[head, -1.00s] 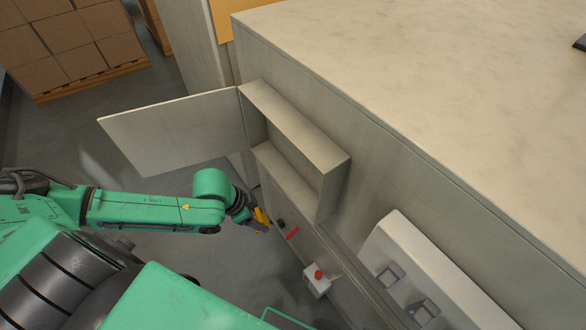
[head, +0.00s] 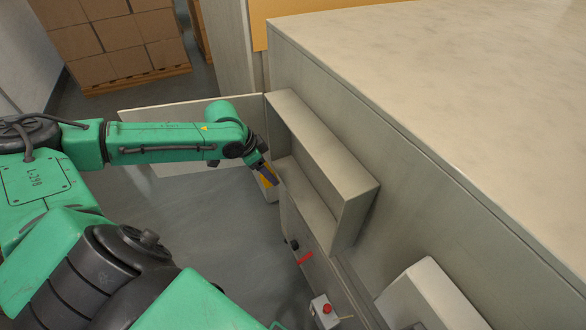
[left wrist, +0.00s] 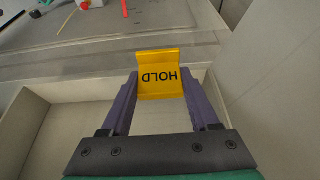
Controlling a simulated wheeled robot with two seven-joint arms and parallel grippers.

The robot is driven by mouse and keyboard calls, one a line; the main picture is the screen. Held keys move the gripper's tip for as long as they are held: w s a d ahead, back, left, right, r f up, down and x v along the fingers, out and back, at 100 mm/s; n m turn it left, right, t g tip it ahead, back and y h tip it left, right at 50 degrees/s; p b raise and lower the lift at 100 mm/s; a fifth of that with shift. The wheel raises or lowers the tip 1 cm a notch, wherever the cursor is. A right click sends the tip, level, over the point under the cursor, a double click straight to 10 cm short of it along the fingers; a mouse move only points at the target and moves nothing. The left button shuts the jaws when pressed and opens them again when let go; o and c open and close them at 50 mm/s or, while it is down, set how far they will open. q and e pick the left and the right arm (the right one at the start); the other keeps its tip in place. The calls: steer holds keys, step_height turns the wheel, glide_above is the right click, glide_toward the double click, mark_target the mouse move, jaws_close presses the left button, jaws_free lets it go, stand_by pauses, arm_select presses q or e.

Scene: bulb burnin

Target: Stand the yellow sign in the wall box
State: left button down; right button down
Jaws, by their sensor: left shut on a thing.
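The yellow sign (left wrist: 160,76), marked HOLD, is held between the purple fingers of my left gripper (left wrist: 160,90). In the left wrist view its lettering is upside down. In the head view only a small part of the sign (head: 265,181) shows beside my left gripper (head: 270,174). The wall box (head: 357,196) is an open pale grey box on the cabinet side. My left gripper is at the box's left end, close to its opening. I cannot tell whether the sign touches the box. My right gripper is not in view.
The box's door (head: 170,110) stands open behind my left arm. Below the box are a red lever (head: 305,258) and a small box with a red button (head: 326,309). A white unit (head: 430,295) juts from the wall at lower right. Stacked cartons (head: 110,40) stand far back.

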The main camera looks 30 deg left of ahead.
arm_select(q)
steer(key=w+d, duration=0.2)
steer(key=w, duration=0.1)
steer(key=shift+r, duration=0.15)
steer(key=w+d, duration=0.2)
steer(key=w, duration=0.1)
steer(key=shift+w+r+p, duration=0.1)
steer(key=shift+w+p, duration=0.15)
steer(key=shift+p, duration=0.15)
steer(key=shift+s+a+f, duration=0.1)
steer(key=shift+f, duration=0.85)
steer(key=shift+s, duration=0.1)
steer(key=shift+c, duration=0.5)
jaws_free()
